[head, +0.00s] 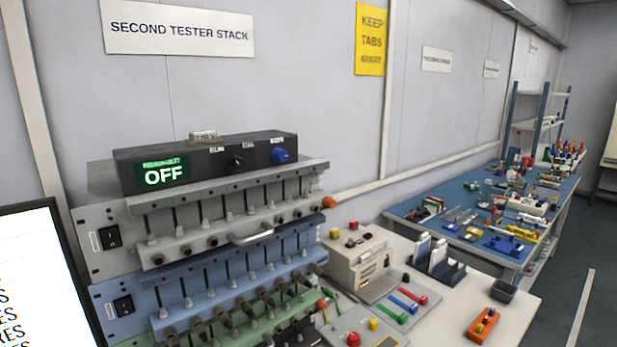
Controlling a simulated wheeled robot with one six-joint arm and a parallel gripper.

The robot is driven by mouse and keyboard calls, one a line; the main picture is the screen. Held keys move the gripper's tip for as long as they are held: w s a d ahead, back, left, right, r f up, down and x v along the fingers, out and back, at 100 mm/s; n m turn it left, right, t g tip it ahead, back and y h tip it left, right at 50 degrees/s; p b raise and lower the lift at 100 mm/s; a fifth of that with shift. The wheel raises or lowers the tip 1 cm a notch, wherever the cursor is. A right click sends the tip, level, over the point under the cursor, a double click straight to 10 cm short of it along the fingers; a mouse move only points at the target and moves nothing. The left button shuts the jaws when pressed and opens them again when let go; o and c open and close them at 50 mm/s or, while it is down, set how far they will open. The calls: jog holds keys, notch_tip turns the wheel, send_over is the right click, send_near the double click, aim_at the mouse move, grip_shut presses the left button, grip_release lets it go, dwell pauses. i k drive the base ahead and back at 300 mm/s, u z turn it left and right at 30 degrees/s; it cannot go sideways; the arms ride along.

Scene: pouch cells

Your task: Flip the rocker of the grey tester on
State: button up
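The grey tester (205,228) is the top unit of a stack at the left of the head view. Its black rocker (110,237) sits on the left end of its front panel, beside a small white label. Which way the rocker is tipped is too small to tell. A black box (222,160) on top of the grey tester has a green display reading OFF (164,173), a small black knob and a blue knob. My gripper is not in view.
A blue tester (210,284) with its own rocker (124,305) sits directly below, with a green one under it. A screen (45,275) stands close at the left. A beige device (357,262) and small coloured parts stand right of the stack.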

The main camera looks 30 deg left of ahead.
aim_at(110, 237)
jog(key=z, duration=0.35)
jog(key=k, duration=0.85)
jog(key=u, duration=1.7)
jog(key=i, duration=0.5)
jog(key=z, duration=0.05)
jog(key=k, duration=0.5)
jog(key=z, duration=0.4)
jog(key=i, duration=0.45)
jog(key=u, duration=0.25)
